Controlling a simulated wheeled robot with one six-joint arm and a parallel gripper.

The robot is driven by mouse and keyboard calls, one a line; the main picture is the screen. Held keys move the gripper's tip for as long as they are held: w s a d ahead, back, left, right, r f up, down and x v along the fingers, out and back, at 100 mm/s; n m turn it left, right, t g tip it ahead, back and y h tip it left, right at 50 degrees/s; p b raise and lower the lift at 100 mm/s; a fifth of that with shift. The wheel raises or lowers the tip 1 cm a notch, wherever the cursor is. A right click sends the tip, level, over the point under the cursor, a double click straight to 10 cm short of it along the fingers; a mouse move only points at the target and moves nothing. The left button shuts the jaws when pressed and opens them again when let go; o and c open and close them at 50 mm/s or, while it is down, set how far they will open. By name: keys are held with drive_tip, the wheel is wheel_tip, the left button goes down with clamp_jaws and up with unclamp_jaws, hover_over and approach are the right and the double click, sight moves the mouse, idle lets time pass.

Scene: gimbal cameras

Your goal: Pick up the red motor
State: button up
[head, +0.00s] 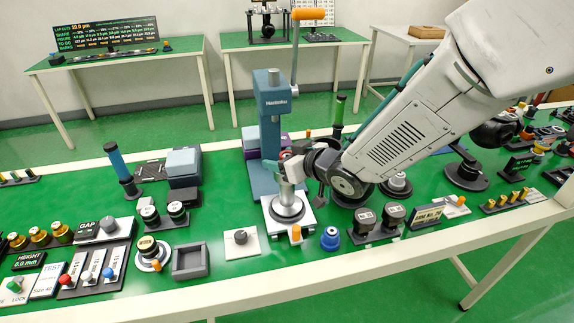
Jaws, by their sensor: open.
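I cannot make out a red motor in the head view. The nearest red things are a small red knob (66,281) on the lever panel at the front left and small reddish parts at the far right, too small to identify. My gripper (287,172) is at the end of my arm, which reaches in from the upper right. It is open, in front of the blue press (270,115) and above the round metal piece (288,207) on the press's pale base. Its fingertips are small and partly blend with the press, so I cannot tell whether they touch anything.
The green bench (215,280) has a pale front rail. A blue ribbed part (330,238), a grey square tray (190,261) and a white plate with a dark knob (241,238) lie near its front. Dark cylinders (378,220) stand to the right. Free green surface shows at front centre.

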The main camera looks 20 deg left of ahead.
drive_tip(key=shift+a, duration=0.1)
drive_tip(key=c, duration=1.2)
drive_tip(key=shift+r, duration=0.1)
drive_tip(key=shift+c, duration=0.2)
